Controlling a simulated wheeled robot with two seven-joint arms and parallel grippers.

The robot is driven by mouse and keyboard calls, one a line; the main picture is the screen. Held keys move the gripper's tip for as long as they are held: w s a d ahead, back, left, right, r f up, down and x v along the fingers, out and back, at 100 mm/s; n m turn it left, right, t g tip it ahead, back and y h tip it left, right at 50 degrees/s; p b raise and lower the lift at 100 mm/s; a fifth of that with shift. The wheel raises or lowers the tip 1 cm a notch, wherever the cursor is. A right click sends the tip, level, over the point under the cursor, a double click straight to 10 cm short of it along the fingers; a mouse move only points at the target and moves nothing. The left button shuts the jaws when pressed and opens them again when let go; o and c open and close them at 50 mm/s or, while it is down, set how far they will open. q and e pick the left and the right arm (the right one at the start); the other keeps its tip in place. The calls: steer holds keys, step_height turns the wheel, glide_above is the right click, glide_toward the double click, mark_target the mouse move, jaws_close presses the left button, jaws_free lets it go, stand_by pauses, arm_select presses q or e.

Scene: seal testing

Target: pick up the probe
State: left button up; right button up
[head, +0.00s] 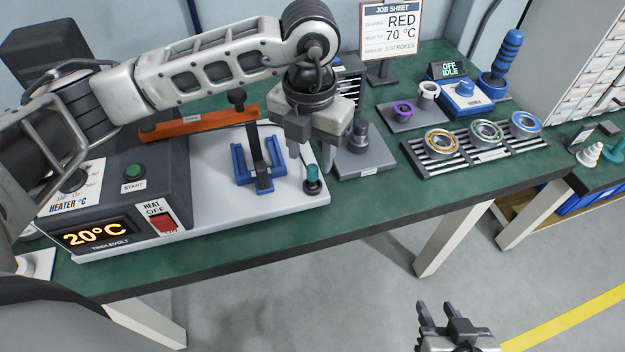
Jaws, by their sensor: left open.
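The probe looks to be the small teal-handled piece (311,173) standing upright in a dark round holder at the front right corner of the heater's pale base plate. My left gripper (310,157) is open and points down just above and around the teal handle. Its fingers partly overlap the handle in the picture, and I cannot tell whether they touch it. My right gripper (440,309) is low at the bottom of the head view, away from the bench, with its fingers apart and nothing between them.
The heater (113,205) reads 20°C at left, beside a blue cradle (243,168) and an orange bar (195,124). A grey block with a post (362,160) stands close right of my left gripper. A rack (419,157) of several bearing rings lies farther right.

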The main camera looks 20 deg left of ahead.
mark_target(313, 166)
arm_select(q)
steer(key=f+p, duration=0.1)
steer(key=f, duration=0.4)
steer(key=shift+d, duration=0.2)
jaws_close()
steer(key=shift+w+r, duration=0.1)
steer(key=shift+r, duration=0.1)
steer(key=shift+r, duration=0.3)
step_height(313, 166, up, 2)
steer(key=shift+r, duration=0.1)
steer(key=s+d+r+b, duration=0.2)
steer(key=s+d+r, duration=0.7)
steer(key=s+r, duration=0.1)
steer(key=shift+s+d, duration=0.2)
steer(key=shift+d, duration=0.05)
steer(key=shift+a+f, duration=0.1)
